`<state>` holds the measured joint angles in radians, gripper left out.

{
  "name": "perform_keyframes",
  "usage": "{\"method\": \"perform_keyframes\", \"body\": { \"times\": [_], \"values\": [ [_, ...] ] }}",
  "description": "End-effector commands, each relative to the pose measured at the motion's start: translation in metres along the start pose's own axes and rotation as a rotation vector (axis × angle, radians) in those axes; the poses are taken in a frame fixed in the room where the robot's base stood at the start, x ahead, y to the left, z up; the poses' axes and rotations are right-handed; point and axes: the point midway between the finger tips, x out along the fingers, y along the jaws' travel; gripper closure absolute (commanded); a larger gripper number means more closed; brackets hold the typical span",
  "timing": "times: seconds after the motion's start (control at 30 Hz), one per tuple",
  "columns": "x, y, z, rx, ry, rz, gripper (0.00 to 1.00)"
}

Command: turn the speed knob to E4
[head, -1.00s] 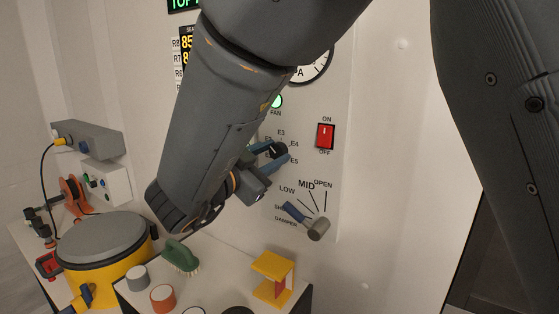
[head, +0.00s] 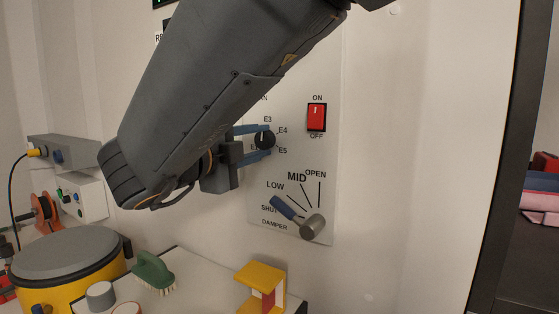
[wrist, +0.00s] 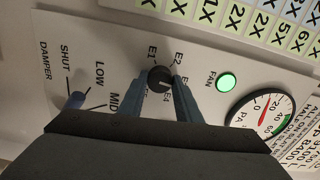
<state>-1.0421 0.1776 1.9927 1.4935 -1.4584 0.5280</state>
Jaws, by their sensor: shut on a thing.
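The speed knob (head: 265,140) is a round black dial with a pale pointer mark, on the light wall panel (head: 325,190). Labels E3, E4 and E5 stand around its upper and right side in the head view. My gripper (head: 262,143) is shut on the knob, with one blue finger above it and one below. In the wrist view, the fingers of my gripper (wrist: 160,86) flank the knob (wrist: 160,77). E1 and E2 are readable there, while a finger partly hides the other labels. I cannot tell exactly which label the pointer meets.
A red ON/OFF switch (head: 317,117) is right of the knob. The damper lever (head: 290,210), with a blue grip, is below it. A green fan light (wrist: 226,82) and a gauge (wrist: 262,115) are nearby. A green brush (head: 154,272) and yellow stand (head: 262,284) occupy the bench below.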

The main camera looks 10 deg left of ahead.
Motion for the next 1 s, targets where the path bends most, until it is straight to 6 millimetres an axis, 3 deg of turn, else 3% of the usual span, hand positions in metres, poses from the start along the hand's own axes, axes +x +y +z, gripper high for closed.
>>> {"method": "perform_keyframes", "body": {
  "times": [0.6, 1.0],
  "values": [
    [0.0013, 0.0064, 0.0011, 0.575, 0.0, 0.0, 0.92],
    [0.0007, 0.005, 0.0005, 0.835, 0.001, 0.002, 0.92]
  ]
}}
